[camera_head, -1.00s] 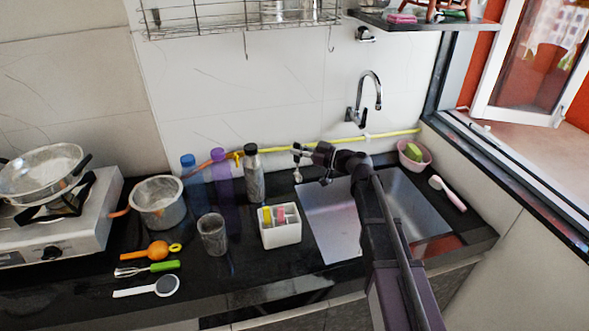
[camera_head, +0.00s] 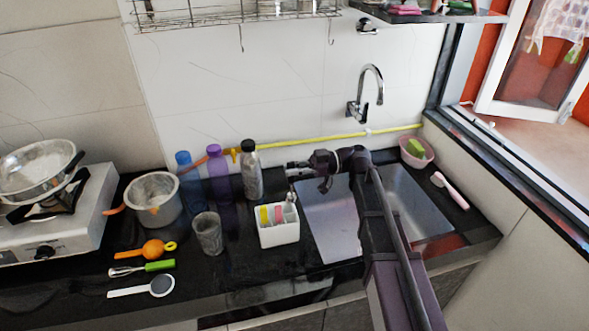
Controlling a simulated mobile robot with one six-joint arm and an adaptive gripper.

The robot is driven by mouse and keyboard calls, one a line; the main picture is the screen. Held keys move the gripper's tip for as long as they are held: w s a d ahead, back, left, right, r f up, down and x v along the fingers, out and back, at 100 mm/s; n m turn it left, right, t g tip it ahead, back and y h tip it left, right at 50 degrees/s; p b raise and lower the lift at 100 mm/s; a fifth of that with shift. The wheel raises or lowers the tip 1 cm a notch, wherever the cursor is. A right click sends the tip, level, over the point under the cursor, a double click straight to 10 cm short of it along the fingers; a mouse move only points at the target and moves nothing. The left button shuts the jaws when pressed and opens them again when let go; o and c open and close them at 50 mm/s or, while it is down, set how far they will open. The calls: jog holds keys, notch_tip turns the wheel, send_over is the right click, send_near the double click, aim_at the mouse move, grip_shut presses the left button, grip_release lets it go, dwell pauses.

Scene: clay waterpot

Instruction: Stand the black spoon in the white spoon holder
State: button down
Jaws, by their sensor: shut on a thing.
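The white spoon holder (camera_head: 279,237) stands on the black counter left of the sink, with yellow and pink things in its compartments. My gripper (camera_head: 296,174) is above the holder's back right corner and is shut on the black spoon (camera_head: 291,196). Only a small part of the spoon shows below the fingers, and it looks greyish here. It hangs roughly upright at the holder's back right edge. I cannot tell whether its lower end is inside a compartment or behind the rim.
A steel bottle (camera_head: 251,172) stands close behind left of the holder, and a grey tumbler (camera_head: 208,233) stands left of it. Blue (camera_head: 188,176) and purple (camera_head: 219,170) bottles stand further back. A yellow hose (camera_head: 310,139) runs along the wall.

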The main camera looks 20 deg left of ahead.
aim_at(292, 205)
jog(key=shift+a+f, duration=0.1)
jog(key=shift+f, duration=0.05)
jog(key=shift+f+b, duration=5.5)
jog(key=shift+b, duration=0.1)
jog(key=c, duration=0.6)
grip_release()
jog(key=shift+s+r, duration=0.1)
